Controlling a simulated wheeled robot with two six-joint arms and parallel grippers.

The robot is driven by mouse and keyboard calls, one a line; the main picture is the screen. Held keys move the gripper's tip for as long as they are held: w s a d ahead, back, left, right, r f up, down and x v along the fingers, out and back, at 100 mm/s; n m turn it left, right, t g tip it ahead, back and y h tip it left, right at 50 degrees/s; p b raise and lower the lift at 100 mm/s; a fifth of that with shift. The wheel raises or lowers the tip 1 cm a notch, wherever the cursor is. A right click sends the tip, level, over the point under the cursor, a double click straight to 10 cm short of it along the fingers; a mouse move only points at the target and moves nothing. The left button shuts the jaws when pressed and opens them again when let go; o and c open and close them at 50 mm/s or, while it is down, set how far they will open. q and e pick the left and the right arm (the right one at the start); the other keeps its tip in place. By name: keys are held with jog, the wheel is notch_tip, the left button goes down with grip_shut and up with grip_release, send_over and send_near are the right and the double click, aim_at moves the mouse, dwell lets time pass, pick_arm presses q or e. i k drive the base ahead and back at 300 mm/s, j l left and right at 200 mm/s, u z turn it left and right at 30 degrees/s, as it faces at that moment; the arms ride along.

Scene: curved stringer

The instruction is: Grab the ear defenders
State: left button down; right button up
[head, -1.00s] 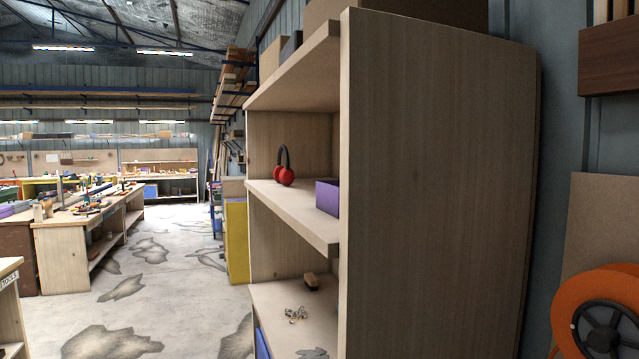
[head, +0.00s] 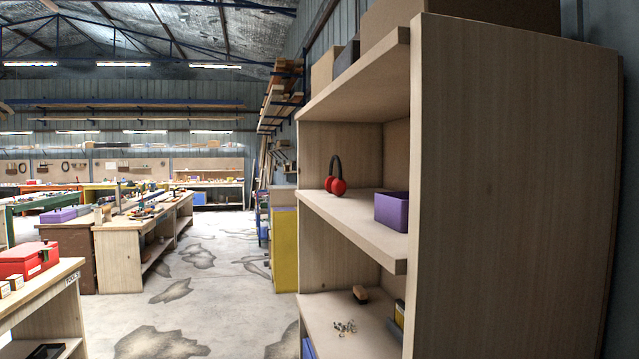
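The ear defenders (head: 336,184) have red cups and a dark headband. They stand upright on the middle shelf (head: 345,210) of a wooden shelving unit right of centre, near the shelf's far end. A purple box (head: 391,211) sits on the same shelf, nearer to me and to the right, apart from them. Neither of my grippers shows in the head view.
The shelving unit's tall side panel (head: 512,190) fills the right. Its lower shelf holds a brush (head: 360,294) and small metal pieces (head: 345,327). A workbench with a red toolbox (head: 28,260) stands at the left. Concrete floor (head: 215,300) is open between.

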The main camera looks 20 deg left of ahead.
aim_at(337, 186)
jog(key=u, duration=0.45)
jog(key=z, duration=0.35)
jog(key=i+j+z, duration=0.15)
jog(key=j+z, duration=0.25)
jog(key=i+j+z, duration=0.1)
jog(key=j+z, duration=0.15)
jog(key=z, duration=0.15)
jog(key=j+z, duration=0.8)
jog(key=i, duration=0.05)
